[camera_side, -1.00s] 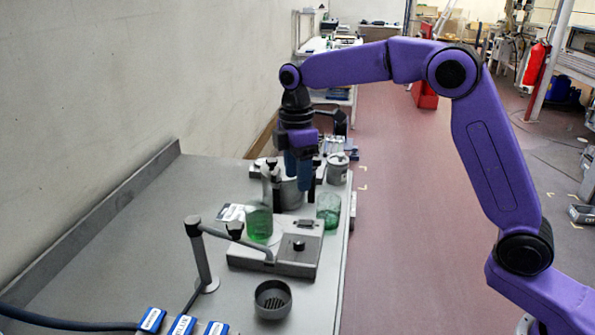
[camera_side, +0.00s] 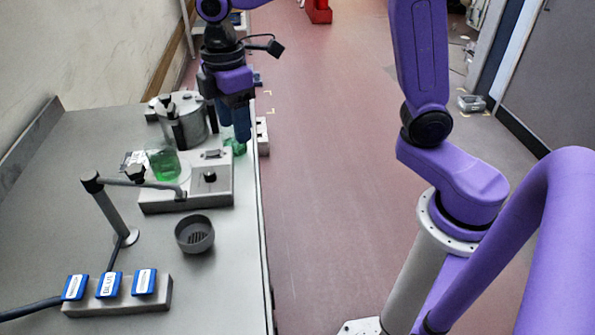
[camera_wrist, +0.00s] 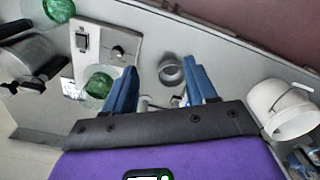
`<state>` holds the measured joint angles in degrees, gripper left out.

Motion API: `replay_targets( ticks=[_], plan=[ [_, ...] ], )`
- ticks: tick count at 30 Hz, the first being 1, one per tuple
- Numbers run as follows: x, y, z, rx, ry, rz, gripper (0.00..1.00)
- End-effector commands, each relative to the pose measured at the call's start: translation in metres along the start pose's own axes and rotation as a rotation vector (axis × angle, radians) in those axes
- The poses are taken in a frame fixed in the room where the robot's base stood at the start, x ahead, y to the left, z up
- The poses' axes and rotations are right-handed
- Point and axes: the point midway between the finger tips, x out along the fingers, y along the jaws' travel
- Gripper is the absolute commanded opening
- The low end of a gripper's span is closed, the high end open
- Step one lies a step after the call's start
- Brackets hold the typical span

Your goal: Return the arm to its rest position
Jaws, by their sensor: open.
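My gripper (camera_side: 234,137) has blue fingers and hangs pointing down near the bench's right edge in the side view. In the wrist view, its two fingers (camera_wrist: 162,72) stand apart with nothing held between them. A green glass beaker (camera_side: 163,166) stands on the grey knobbed device; it also shows in the wrist view (camera_wrist: 98,84), left of the fingers. A second green glass (camera_side: 238,148) is partly hidden behind the fingertips in the side view; whether they touch it cannot be told. Purple arm links of mine fill the right side.
The grey device (camera_side: 218,186) sits on the bench (camera_side: 65,195). A metal pot (camera_side: 188,130) stands behind it, a dark cup (camera_side: 195,235) in front. A rod stand (camera_side: 112,218) reaches over the device. A power strip (camera_side: 118,303) lies at front. A white bucket (camera_wrist: 285,110) shows in the wrist view.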

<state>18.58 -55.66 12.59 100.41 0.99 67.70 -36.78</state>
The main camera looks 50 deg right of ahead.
Motion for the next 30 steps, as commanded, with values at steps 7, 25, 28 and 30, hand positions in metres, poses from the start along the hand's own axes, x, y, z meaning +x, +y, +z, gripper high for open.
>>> replay_targets(
  ticks=[7, 25, 28, 30],
  plan=[
    [0.008, -0.070, 0.046, 0.056, 0.007, 0.011, 0.56],
    [0.049, -0.188, 0.170, 0.177, 0.031, 0.022, 0.56],
    [0.052, -0.192, 0.176, 0.184, 0.033, 0.022, 0.56],
    [0.052, -0.193, 0.177, 0.185, 0.033, 0.022, 0.56]
  ],
)
